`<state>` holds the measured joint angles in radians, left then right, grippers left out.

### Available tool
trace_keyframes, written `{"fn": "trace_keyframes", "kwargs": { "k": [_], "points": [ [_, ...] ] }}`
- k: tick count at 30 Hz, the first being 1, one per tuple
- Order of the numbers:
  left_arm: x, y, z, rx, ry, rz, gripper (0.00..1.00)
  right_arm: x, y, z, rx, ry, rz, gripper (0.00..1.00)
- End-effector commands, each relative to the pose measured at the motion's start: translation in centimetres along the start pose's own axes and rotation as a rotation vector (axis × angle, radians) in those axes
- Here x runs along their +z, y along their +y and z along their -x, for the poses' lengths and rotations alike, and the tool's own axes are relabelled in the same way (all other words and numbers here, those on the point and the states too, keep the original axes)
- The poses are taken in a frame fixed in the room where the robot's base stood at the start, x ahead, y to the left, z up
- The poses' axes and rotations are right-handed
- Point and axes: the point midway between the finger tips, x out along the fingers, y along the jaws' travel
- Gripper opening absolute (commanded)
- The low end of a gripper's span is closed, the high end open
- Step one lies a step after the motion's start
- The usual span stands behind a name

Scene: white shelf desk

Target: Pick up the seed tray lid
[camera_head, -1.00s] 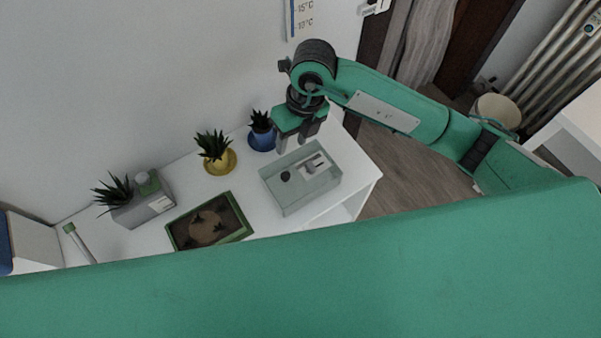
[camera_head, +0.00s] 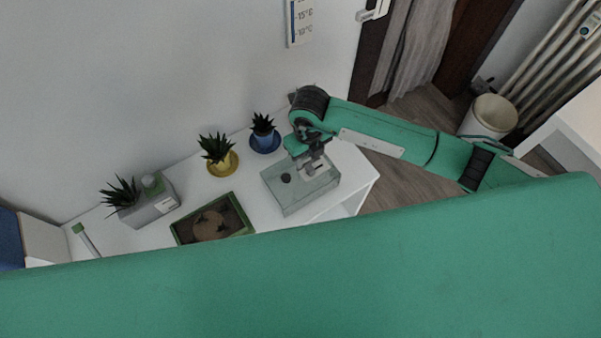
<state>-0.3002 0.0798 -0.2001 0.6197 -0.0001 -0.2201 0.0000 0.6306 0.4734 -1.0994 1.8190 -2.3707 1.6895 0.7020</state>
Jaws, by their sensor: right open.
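The seed tray lid (camera_head: 292,199) looks like a clear grey box-shaped cover with a small dark knob or vent on top. It sits near the right end of the white desk. My right gripper (camera_head: 313,168) is open, pointing down over the right part of the lid's top. I cannot tell whether its fingers touch the lid. A green tray with brown soil and small seedlings (camera_head: 240,229) lies to the left of the lid. My left gripper is not in view.
A plant in a blue pot (camera_head: 264,141) and one in a yellow pot (camera_head: 220,167) stand behind. A grey planter box (camera_head: 152,206) and a green-ended stick (camera_head: 86,240) are at left. A large green surface hides the desk's front.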

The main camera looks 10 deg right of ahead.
Motion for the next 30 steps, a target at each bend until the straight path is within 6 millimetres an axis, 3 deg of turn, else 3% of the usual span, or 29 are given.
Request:
{"fn": "trace_keyframes", "kwargs": {
  "k": [3,9,16,17,23,30],
  "points": [
    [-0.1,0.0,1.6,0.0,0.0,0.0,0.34,-0.1,0.2,-1.1,0.001,0.005,0.0,0.42],
    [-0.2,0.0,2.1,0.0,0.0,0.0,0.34,0.0,0.2,-3.4,0.001,0.002,0.001,0.42],
    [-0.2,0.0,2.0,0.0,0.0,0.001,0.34,0.0,0.2,-3.7,0.0,0.0,0.001,0.42],
    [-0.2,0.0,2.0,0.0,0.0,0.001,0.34,0.0,0.2,-3.7,0.0,0.0,0.001,0.4],
    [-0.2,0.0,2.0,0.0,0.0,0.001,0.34,0.0,0.2,-3.7,0.001,0.0,0.001,0.01],
    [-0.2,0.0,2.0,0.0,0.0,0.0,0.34,0.0,0.2,-3.6,0.001,0.0,0.001,0.0]
  ]
}}
